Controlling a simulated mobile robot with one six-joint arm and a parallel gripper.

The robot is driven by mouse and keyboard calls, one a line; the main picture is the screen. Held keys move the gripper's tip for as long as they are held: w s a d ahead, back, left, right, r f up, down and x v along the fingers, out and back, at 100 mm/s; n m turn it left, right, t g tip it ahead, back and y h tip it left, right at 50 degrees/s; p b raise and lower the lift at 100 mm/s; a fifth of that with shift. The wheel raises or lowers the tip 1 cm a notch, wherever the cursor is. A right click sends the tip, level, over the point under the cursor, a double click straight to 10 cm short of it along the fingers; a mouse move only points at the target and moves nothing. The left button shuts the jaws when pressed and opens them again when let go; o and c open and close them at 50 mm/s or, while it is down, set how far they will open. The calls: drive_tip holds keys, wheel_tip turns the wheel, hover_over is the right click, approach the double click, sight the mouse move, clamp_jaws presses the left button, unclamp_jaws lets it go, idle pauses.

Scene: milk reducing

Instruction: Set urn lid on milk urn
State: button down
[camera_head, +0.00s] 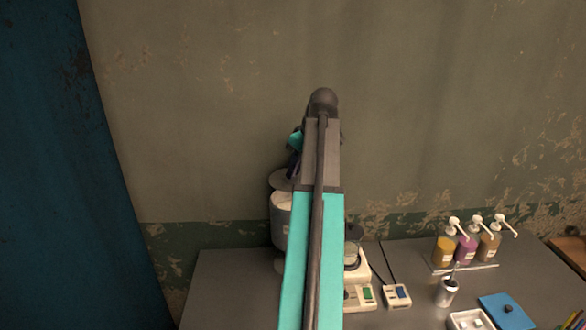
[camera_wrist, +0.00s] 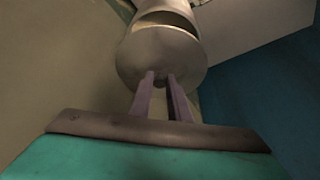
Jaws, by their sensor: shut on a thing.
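The grey urn lid (camera_wrist: 150,55) is a round metal disc with a small knob. My gripper (camera_wrist: 161,80) is shut on that knob, with its two mauve fingers on either side. In the head view the lid (camera_head: 281,180) is just above the milk urn (camera_head: 281,226), a pale cylinder with a white top, partly hidden by my arm. In the wrist view the urn's open mouth (camera_wrist: 168,18) shows as a crescent beyond the lid's edge. I cannot tell whether lid and urn touch. My gripper in the head view (camera_head: 293,170) is largely hidden.
A grey table (camera_head: 225,290) bears the urn. Right of my arm are a white appliance (camera_head: 357,290), a small control box (camera_head: 397,295), several pump bottles (camera_head: 466,248), a metal cup (camera_head: 446,292) and a blue item (camera_head: 506,312). The wall stands close behind.

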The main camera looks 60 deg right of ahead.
sight(297, 180)
drive_tip(key=shift+f, duration=0.15)
drive_tip(key=shift+f+b, duration=1.6)
drive_tip(key=shift+f, duration=1.35)
drive_tip(key=shift+f, duration=0.1)
drive_tip(key=c, duration=1.1)
unclamp_jaws()
drive_tip(key=shift+p, duration=0.3)
drive_tip(key=shift+r+p, duration=1.65)
drive_tip(key=shift+r, duration=1.35)
